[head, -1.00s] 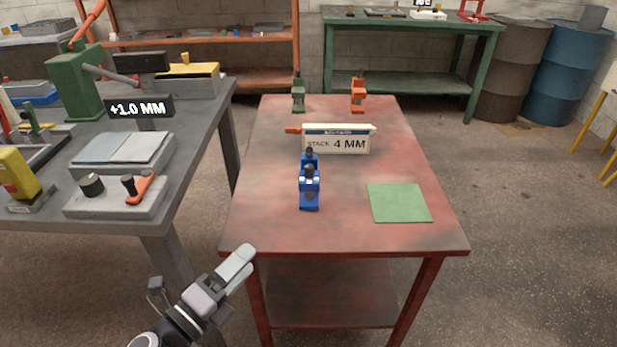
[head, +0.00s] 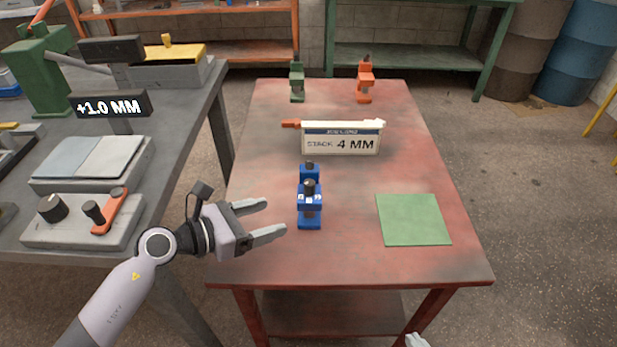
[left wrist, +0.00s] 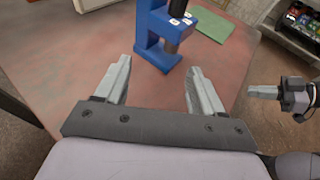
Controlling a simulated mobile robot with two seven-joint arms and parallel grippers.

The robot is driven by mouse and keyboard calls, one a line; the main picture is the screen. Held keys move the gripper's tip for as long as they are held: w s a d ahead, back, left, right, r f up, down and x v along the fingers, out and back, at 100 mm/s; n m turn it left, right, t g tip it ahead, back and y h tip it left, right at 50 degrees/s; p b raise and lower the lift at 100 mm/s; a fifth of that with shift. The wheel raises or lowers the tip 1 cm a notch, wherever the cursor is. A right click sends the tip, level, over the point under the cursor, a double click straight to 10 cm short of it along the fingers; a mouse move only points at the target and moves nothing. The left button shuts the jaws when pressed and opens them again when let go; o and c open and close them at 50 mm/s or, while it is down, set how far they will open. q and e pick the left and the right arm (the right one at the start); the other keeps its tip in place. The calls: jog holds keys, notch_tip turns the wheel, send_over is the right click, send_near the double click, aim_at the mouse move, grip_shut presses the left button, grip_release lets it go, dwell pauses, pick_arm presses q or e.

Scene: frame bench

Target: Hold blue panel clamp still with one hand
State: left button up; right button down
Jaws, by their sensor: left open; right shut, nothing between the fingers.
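The blue panel clamp (head: 309,203) stands upright on the red table, left of a green mat. My left gripper (head: 275,216) is open just left of the clamp, with its fingers pointing toward it and a gap between. In the left wrist view the blue clamp (left wrist: 157,32) stands ahead, beyond the two spread fingertips (left wrist: 157,75). My right gripper (left wrist: 252,91) shows at the right of the left wrist view, shut and empty. In the head view only a tip of the right gripper (head: 416,341) shows at the bottom edge, away from the clamp.
A white "STACK 4 MM" sign (head: 341,141) stands behind the clamp. A green clamp (head: 297,82) and an orange clamp (head: 365,82) stand at the table's far edge. The green mat (head: 413,219) is flat. A grey bench (head: 185,130) with equipment is on the left.

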aim_at(305, 214)
pick_arm(q)
jog(key=shift+w, duration=0.15)
jog(key=b+x, duration=0.3)
jog(key=x, duration=0.6)
jog(key=shift+w+d+f+b, duration=0.15)
jog(key=shift+d+b, duration=0.2)
jog(key=shift+b, duration=0.05)
jog(key=shift+f, duration=0.15)
grip_shut()
